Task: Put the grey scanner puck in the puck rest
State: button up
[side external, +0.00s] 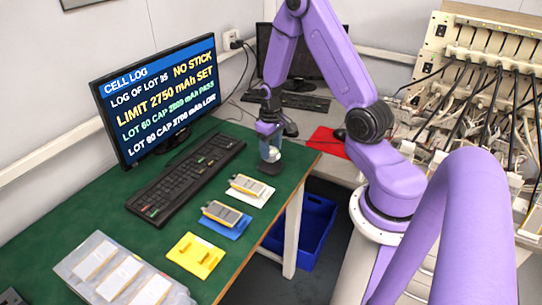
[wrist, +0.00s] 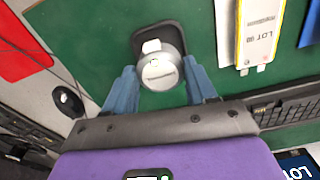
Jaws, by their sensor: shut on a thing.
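The grey scanner puck (wrist: 160,72) is a round, silvery piece with a white part on its far side in the wrist view. My gripper (wrist: 160,88) is shut on it, one blue finger at each side. A dark rounded pad, which looks like the puck rest (wrist: 152,30), lies on the green table beyond and under the puck. In the side view, my gripper (side external: 270,142) points down at the table's right edge with the pale puck (side external: 271,154) between its fingers. The dark rest (side external: 270,168) shows just below. I cannot tell whether the puck touches it.
Pouch cells lie on a white card (side external: 252,197) and a blue card (side external: 228,228). A yellow holder (side external: 194,256) and a clear tray (side external: 75,268) stand nearer. A keyboard (side external: 187,175) and monitor (side external: 155,95) are left; a red mat (side external: 328,142) lies behind right.

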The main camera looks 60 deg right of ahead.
aim_at(271, 150)
jog(key=shift+f, duration=1.75)
jog(key=shift+f, duration=0.1)
jog(key=o, duration=1.2)
